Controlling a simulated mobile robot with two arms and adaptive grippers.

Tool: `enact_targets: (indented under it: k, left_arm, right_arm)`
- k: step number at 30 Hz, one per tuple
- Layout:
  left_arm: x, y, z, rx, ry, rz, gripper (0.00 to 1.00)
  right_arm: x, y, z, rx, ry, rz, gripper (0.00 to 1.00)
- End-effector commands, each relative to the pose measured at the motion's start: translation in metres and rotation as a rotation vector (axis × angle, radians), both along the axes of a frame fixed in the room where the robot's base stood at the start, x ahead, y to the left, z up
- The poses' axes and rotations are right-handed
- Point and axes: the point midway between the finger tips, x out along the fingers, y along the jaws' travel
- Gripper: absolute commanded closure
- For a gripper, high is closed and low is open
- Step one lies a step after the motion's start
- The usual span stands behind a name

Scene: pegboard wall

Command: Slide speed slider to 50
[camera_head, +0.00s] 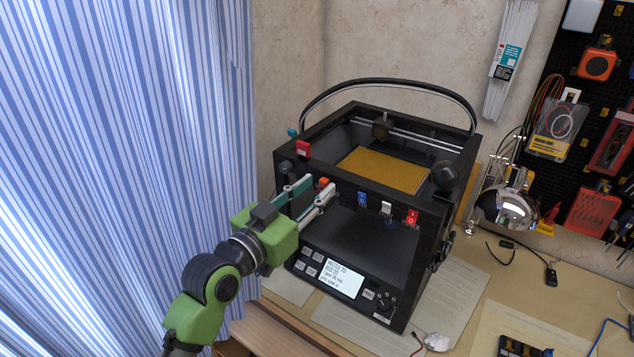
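A black box-framed 3D printer (290,170) stands on the table. Its front top bar carries an orange-red knob (323,182), a blue switch (362,199), a white switch (386,208) and a red rocker switch (412,217). No speed label is readable, so I cannot tell for sure which part is the speed slider. My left gripper (320,185) is open, its two fingers apart at the bar's left part. The orange-red knob shows between the fingertips; contact cannot be told. My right gripper is not in view.
A lit display (341,279) with buttons is on the printer's lower front; its small text is hard to read. A red block (303,149) sits on the frame's left side. A striped curtain (120,130) hangs left. A shiny metal lamp (508,205) stands right.

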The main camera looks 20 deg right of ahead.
Motion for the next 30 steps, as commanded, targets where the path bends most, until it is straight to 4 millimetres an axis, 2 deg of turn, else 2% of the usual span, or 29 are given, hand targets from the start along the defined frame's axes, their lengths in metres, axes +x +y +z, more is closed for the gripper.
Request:
enact_targets:
  k: [6,14,15,18,25,30]
  left_arm:
    - [0.008,-0.010,0.000,0.000,0.000,0.000,0.71]
    - [0.008,-0.011,0.000,0.001,-0.001,0.000,0.71]
    - [0.008,-0.011,0.000,0.000,0.000,0.000,0.76]
    - [0.008,-0.011,0.000,0.000,0.000,0.000,1.00]
    - [0.010,-0.009,-0.001,0.001,-0.002,0.000,1.00]
    - [0.023,0.001,-0.003,0.003,-0.004,0.001,1.00]
  right_arm:
    - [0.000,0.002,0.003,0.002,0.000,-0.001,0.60]
    - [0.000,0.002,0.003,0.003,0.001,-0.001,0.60]
    - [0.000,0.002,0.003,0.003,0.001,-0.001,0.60]
    - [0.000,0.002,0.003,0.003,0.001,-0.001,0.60]
    - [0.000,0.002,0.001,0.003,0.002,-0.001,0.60]
    - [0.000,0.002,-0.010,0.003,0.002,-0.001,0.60]
